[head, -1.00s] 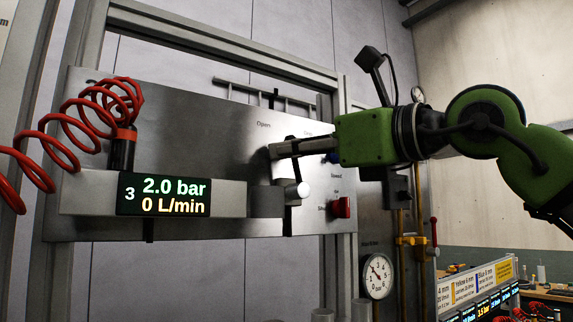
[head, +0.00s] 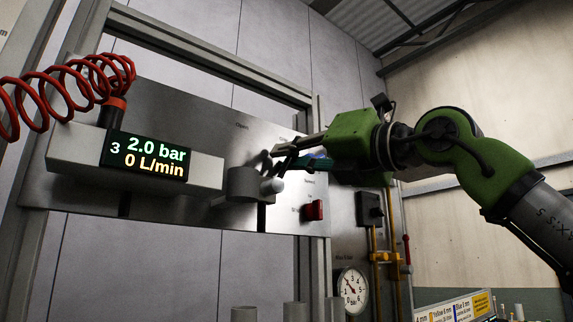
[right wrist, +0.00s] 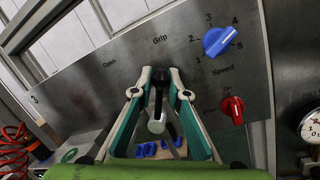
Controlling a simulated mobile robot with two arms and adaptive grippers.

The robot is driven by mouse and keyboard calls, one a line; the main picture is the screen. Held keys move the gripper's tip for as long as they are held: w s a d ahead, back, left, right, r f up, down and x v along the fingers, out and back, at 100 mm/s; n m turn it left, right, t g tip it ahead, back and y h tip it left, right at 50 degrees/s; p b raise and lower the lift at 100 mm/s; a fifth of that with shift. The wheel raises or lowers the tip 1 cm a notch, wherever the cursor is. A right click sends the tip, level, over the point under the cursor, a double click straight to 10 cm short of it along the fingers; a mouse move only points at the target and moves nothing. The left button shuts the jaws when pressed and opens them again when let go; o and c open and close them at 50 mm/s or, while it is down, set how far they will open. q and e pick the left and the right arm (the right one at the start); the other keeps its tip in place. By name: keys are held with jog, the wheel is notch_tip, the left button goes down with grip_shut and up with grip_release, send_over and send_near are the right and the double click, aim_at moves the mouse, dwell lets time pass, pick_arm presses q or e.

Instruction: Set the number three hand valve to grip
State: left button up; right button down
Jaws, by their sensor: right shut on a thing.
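The number three unit shows by its display (head: 150,155), which reads 3, 2.0 bar and 0 L/min. Beside it on the metal panel is the hand valve with a grey round body (head: 243,184) and a pale-ended lever (head: 272,187). In the right wrist view the lever (right wrist: 157,122) stands between the fingers, below the printed word Grip and right of Open. My right gripper (head: 282,161) is shut on the lever; its fingertips (right wrist: 160,78) close around the dark part. The fingers partly hide the lever in the head view. My left gripper is not in view.
A blue speed knob (right wrist: 218,42) and a red switch (right wrist: 232,108) sit right of the valve; the red switch also shows in the head view (head: 314,210). A pressure gauge (head: 351,286) is lower right. A red coiled hose (head: 65,88) hangs at the left.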

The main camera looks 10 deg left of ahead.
jog(key=shift+w+m, duration=0.1)
jog(key=shift+m, duration=0.3)
jog(key=c, duration=2.2)
grip_release()
jog(key=shift+d+f, duration=0.1)
jog(key=v, duration=1.2)
